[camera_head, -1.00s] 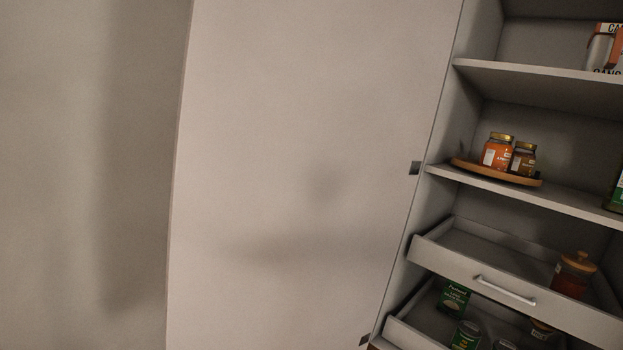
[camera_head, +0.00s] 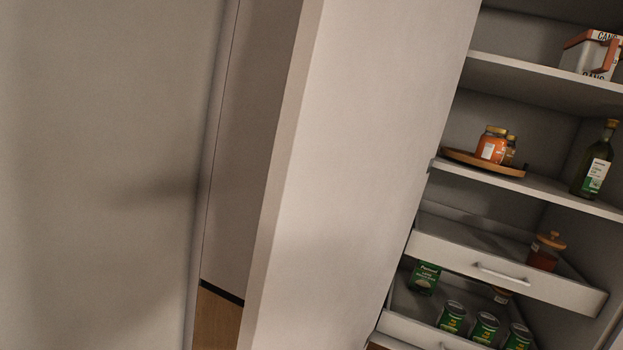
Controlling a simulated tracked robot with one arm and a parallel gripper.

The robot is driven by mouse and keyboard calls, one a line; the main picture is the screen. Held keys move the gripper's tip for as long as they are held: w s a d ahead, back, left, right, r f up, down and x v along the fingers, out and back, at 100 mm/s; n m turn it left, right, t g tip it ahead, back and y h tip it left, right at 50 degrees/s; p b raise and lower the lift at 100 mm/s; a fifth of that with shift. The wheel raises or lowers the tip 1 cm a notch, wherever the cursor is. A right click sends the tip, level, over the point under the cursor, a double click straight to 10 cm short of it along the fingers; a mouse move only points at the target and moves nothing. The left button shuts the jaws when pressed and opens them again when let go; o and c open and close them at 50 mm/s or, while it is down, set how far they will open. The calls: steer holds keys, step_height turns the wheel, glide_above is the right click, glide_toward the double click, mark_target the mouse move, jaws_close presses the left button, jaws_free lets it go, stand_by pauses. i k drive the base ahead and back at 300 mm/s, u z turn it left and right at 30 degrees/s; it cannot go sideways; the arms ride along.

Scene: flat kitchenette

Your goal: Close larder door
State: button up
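The larder door (camera_head: 365,150) is a tall pale panel. It stands open in the middle of the head camera view, with its inner face and free edge (camera_head: 278,190) showing. Its hinge side meets the left side of the larder (camera_head: 540,80), whose shelves are exposed on the right. My gripper is not in view, so its state and its distance from the door do not show.
Several green cans (camera_head: 484,327) stand in a lower drawer. A grey wall (camera_head: 100,150) fills the left, with a gap behind the door.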

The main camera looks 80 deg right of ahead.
mark_target(371, 84)
steer(key=i, duration=1.4)
steer(key=z, duration=1.5)
